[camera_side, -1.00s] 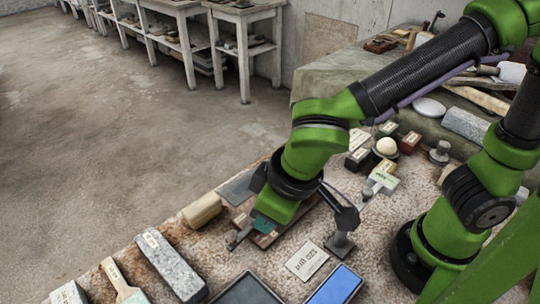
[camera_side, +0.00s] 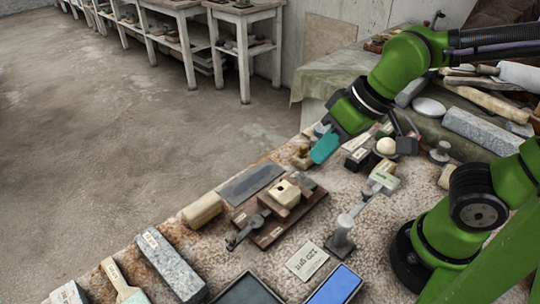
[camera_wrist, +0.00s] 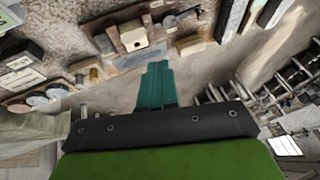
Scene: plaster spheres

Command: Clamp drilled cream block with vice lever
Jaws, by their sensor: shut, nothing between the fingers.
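The drilled cream block (camera_side: 286,190) sits in the brown wooden vice (camera_side: 272,239), between its two dark jaws; I cannot tell whether both jaws press on it. A dark hole shows in the block, which also appears in the wrist view (camera_wrist: 134,38). The grey metal vice lever (camera_side: 245,233) lies at the vice's front left, with its round pivot on the base; it also shows in the wrist view (camera_wrist: 184,18). My gripper (camera_side: 323,148) is shut and empty, its teal fingers together, raised behind the vice and apart from it. The fingers also show in the wrist view (camera_wrist: 155,80).
A wooden cylinder (camera_side: 202,210) and a dark flat plate (camera_side: 250,183) lie left of the vice. A grey metal post stand (camera_side: 341,238) stands to its right. Small labelled blocks and a cream ball (camera_side: 387,146) crowd the bench's back. A paper card (camera_side: 307,261) lies in front.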

